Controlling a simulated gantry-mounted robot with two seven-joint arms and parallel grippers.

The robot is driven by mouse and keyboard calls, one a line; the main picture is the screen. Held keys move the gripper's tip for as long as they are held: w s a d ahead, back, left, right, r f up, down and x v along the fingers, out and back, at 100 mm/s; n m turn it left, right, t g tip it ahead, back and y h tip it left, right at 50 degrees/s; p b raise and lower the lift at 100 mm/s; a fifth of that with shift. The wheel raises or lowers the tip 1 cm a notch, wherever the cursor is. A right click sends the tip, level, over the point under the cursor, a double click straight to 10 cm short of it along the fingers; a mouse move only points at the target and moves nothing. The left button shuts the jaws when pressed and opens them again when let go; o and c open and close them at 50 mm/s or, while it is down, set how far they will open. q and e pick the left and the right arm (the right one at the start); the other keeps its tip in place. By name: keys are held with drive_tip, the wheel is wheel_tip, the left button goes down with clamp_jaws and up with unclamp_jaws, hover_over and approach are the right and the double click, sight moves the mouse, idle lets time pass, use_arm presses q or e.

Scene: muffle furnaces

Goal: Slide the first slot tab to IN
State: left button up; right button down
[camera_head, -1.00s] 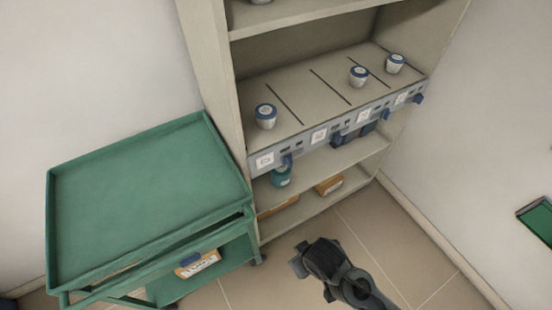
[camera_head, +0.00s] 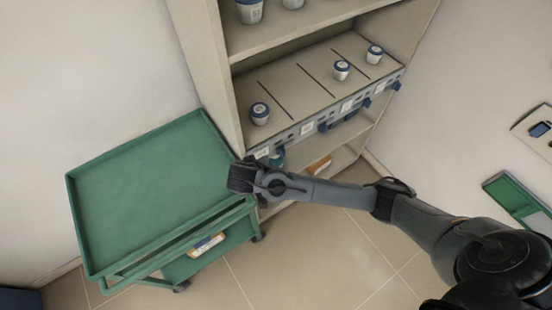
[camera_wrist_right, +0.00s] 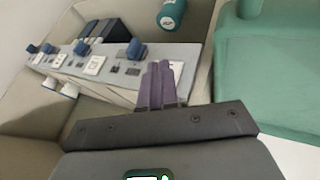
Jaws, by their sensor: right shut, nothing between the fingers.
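The grey slotted strip (camera_head: 310,128) runs along the shelf's front edge, with blue tabs such as one near its middle (camera_head: 323,127). My right gripper (camera_head: 240,176) is by the strip's left end, next to the cart. Its purple fingers (camera_wrist_right: 161,82) are shut and empty, close to the first tab and seemingly apart from it. My left gripper is not in view.
A green cart (camera_head: 150,190) stands left of the shelf, close to my right gripper. A teal bottle (camera_wrist_right: 172,15) is on the shelf below. A green-and-white panel (camera_head: 515,197) is on the right.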

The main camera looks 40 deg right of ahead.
sight(282, 152)
drive_tip(key=shift+w+r, duration=0.1)
drive_tip(key=shift+w, duration=0.05)
drive_tip(key=w+d+f+b, duration=0.2)
drive_tip(key=d+f, duration=0.6)
drive_tip(key=d, duration=0.1)
drive_tip(key=shift+w, duration=0.35)
idle(0.5)
